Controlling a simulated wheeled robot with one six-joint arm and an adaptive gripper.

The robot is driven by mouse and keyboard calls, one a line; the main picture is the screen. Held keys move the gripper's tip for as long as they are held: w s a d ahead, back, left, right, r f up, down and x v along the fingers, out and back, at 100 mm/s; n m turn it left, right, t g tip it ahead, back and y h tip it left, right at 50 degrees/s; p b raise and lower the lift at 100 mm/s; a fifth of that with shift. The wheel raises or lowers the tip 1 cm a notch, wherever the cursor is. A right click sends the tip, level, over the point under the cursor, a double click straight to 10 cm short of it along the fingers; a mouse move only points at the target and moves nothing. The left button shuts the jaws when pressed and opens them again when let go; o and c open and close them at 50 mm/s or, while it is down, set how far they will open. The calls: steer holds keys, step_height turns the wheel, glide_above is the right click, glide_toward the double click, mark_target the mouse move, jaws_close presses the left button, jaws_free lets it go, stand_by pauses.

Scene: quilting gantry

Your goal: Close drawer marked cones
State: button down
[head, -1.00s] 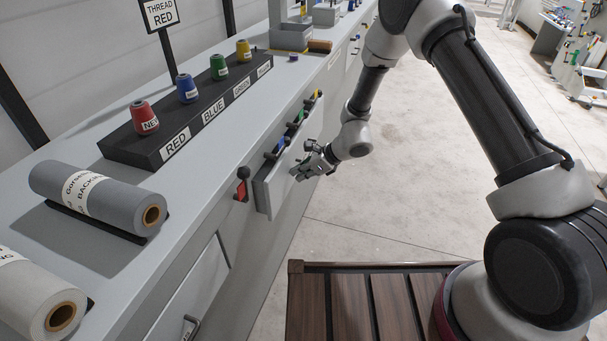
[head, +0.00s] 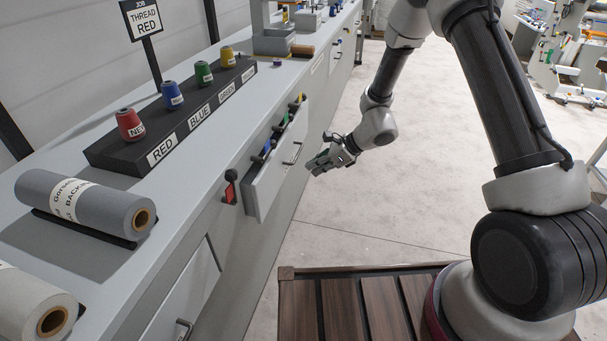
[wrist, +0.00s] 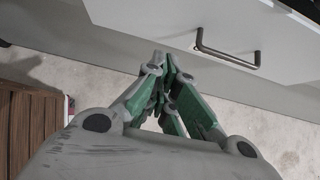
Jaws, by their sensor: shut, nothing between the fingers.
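A grey drawer (head: 267,188) stands pulled out from the long bench in the head view.
A red-and-black lever (head: 230,187) sits on the bench front beside the drawer. A lower compartment with a handle (head: 184,328) is nearer. Thread cones stand on a black rack (head: 125,154) above. The floor (head: 370,215) right of the bench is clear.

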mark_target(264, 190)
steer(key=s+a+r, duration=0.2)
steer(key=s, duration=0.9)
steer(key=shift+w+a+r+x, duration=0.15)
steer(key=shift+a+r+x, duration=0.15)
steer(key=shift+x, duration=1.8)
steer(key=shift+w+a+r+x, duration=0.15)
steer(key=shift+a+r+x, duration=0.15)
steer(key=shift+x, duration=1.85)
steer(key=shift+w+a+r+x, duration=0.2)
steer(key=shift+r+x, duration=0.1)
steer(key=shift+x, duration=1.8)
steer(key=a, duration=0.2)
steer(key=w+a, duration=0.1)
steer(key=a, duration=0.1)
steer(key=shift+w+a, duration=0.15)
steer(key=shift+a, duration=0.05)
steer(key=shift+w+a+r, duration=0.1)
steer(key=shift+a, duration=0.05)
